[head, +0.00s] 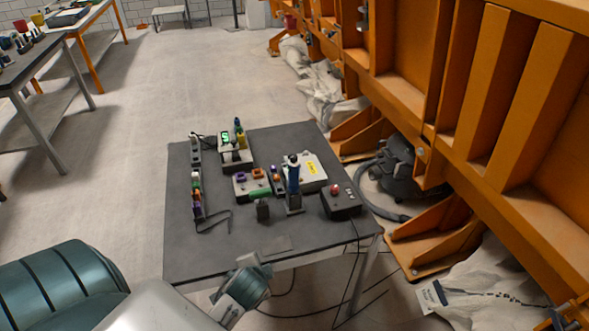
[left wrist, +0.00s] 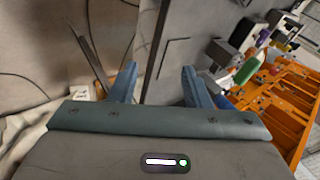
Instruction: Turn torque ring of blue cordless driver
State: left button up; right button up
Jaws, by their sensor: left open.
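The blue cordless driver (head: 293,180) stands upright on the dark table, right of the middle in the head view. Its lower end sits on a small grey base, and its torque ring is too small to make out. I cannot pick the driver out for sure in the left wrist view. My left gripper (head: 254,266) is at the table's front edge, short of the driver and apart from it. In the left wrist view the two blue fingers of the gripper (left wrist: 158,86) are spread with nothing between them. My right gripper is not in view.
The dark table (head: 200,255) has a bare front left. An orange frame (head: 420,110) rises at the right.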

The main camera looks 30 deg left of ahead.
pick_arm(q)
jog(key=w+a+r+m+t+y, duration=0.45)
jog(key=w+r+m, duration=0.35)
jog(key=w+m, duration=0.3)
jog(key=m+t, duration=0.5)
jog(key=m, duration=0.8)
send_near(294, 155)
jog(key=w, duration=0.1)
jog(key=shift+h, duration=0.25)
jog(key=x, duration=0.3)
jog(key=p+x, duration=0.1)
jog(key=x, duration=0.6)
jog(key=shift+a+f+p, duration=0.3)
jog(key=shift+a+f, duration=0.1)
jog(key=shift+c, duration=0.8)
grip_shut()
